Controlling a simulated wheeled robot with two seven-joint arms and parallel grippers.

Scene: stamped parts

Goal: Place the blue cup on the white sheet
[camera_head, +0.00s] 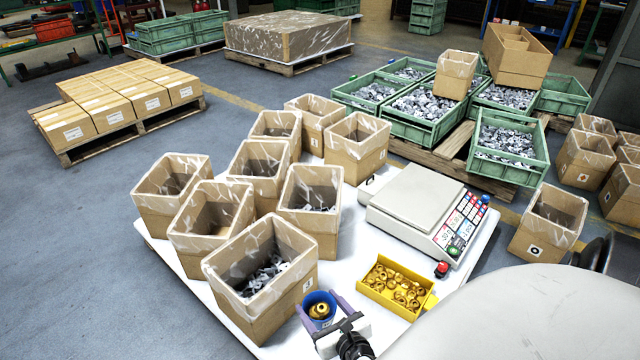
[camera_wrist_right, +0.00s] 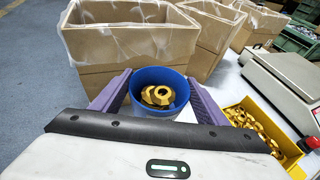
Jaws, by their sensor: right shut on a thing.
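The blue cup (camera_head: 319,309) holds a few gold nut-like parts and also shows in the right wrist view (camera_wrist_right: 160,76). My right gripper (camera_head: 322,306) has its two purple fingers on either side of the cup and is shut on it; its fingers also show in the right wrist view (camera_wrist_right: 160,92). The cup is upright, close to the front cardboard box. The white sheet (camera_head: 345,245) appears to be the white top under the boxes and scale. Whether the cup touches it cannot be told. My left gripper is not in view.
Several open cardboard boxes (camera_head: 262,300) stand left of and behind the cup. A yellow bin (camera_head: 375,292) of gold parts sits to its right, with a scale (camera_head: 412,200) behind. Little free room shows between the front box and the yellow bin.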

